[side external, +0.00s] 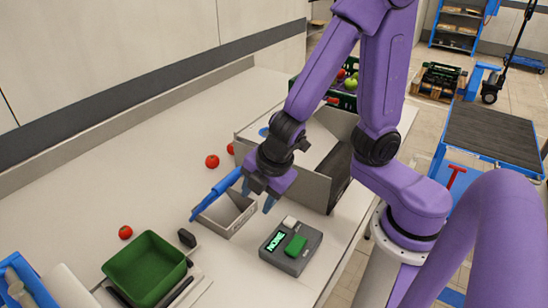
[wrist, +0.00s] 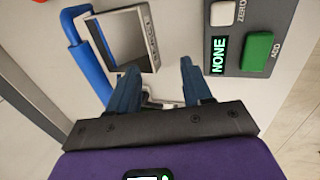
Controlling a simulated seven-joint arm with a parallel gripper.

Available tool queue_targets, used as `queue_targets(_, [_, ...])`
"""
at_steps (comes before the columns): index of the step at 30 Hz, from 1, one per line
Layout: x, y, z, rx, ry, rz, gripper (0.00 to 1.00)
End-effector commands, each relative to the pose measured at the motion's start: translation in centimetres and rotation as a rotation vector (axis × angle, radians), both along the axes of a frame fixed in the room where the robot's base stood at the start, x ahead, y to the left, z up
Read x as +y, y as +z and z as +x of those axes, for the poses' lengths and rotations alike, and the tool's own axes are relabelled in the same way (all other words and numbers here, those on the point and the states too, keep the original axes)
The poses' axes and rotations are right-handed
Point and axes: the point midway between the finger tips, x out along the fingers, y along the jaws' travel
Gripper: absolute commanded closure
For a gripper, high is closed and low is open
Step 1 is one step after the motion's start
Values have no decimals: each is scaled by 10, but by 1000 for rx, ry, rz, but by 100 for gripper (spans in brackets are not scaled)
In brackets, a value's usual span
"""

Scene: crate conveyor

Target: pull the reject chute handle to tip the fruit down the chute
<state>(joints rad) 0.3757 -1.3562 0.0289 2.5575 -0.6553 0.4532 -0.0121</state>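A small grey open-topped chute box (side external: 228,213) stands on the counter. A blue handle bar (side external: 213,195) runs along its left side and up towards my gripper (side external: 256,199). In the wrist view the chute box (wrist: 152,38) looks empty, with the blue handle (wrist: 85,55) to its left. My gripper (wrist: 160,76) is open, its two blue fingers well apart, with no fruit between them. It hovers close to the chute box and handle; I cannot tell whether a finger touches either. Red fruits (side external: 212,161) lie loose on the counter behind the chute.
A grey console (side external: 290,262) with a green ADD button (wrist: 258,50) and a display reading NONE sits right of the chute. A green bin (side external: 145,268) and a lone red fruit (side external: 126,232) are at front left. A large grey housing (side external: 308,178) stands behind my gripper.

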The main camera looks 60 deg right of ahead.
Motion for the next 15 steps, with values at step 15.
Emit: queue_targets(15, [2, 68, -23, 0, 6, 8, 50])
